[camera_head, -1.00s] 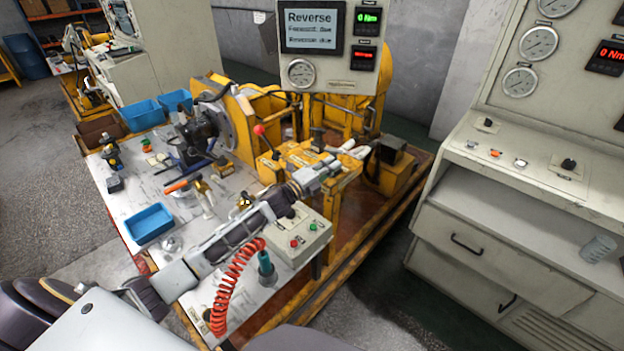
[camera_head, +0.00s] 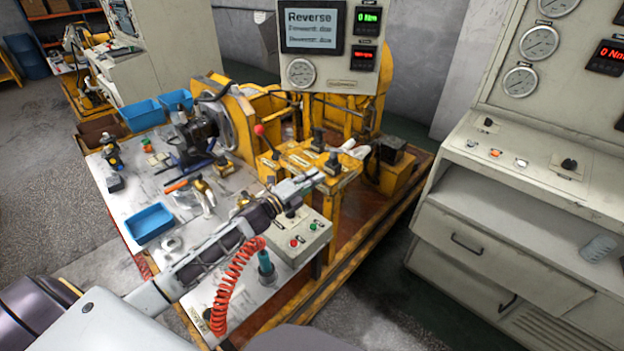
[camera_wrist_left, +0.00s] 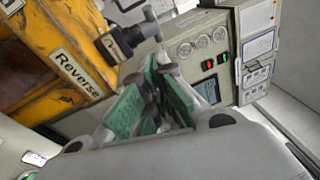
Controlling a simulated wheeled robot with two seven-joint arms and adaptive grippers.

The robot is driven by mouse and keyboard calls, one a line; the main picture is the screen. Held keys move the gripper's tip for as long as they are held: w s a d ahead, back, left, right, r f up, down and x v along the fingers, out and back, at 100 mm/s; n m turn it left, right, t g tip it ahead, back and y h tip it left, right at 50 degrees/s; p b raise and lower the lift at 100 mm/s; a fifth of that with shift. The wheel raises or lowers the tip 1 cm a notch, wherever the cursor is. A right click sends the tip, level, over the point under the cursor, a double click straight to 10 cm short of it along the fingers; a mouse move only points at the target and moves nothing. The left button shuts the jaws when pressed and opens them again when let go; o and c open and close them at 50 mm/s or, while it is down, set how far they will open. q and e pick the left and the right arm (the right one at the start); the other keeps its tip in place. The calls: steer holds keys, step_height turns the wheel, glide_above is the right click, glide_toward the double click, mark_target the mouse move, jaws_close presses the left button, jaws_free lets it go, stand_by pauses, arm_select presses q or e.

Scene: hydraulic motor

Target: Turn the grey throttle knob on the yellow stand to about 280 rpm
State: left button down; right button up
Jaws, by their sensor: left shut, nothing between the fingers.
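The yellow stand (camera_head: 298,158) carries two small dark knobs or handles on its top, a far one (camera_head: 318,138) and a near one (camera_head: 333,161). I cannot tell for certain which is the throttle. In the left wrist view a grey T-shaped knob (camera_wrist_left: 138,32) stands on a dark base beside the "Reverse" label (camera_wrist_left: 84,73). My left gripper (camera_head: 318,177) is shut and empty, just below and left of the near knob in the head view, apparently apart from it. Its green-padded fingers show in the wrist view (camera_wrist_left: 160,92). My right gripper is out of view.
The display panel (camera_head: 340,80) reads "Reverse" and a green "0 Nm"; its red readout is too small to read. A red-knobbed lever (camera_head: 260,131) stands left of the knobs. A push-button box (camera_head: 300,240) lies beneath my left arm. A cream console (camera_head: 510,205) stands right.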

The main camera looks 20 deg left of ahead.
arm_select(q)
steer(key=shift+s+a, duration=0.25)
steer(key=shift+s, duration=0.2)
steer(key=shift+f, duration=0.1)
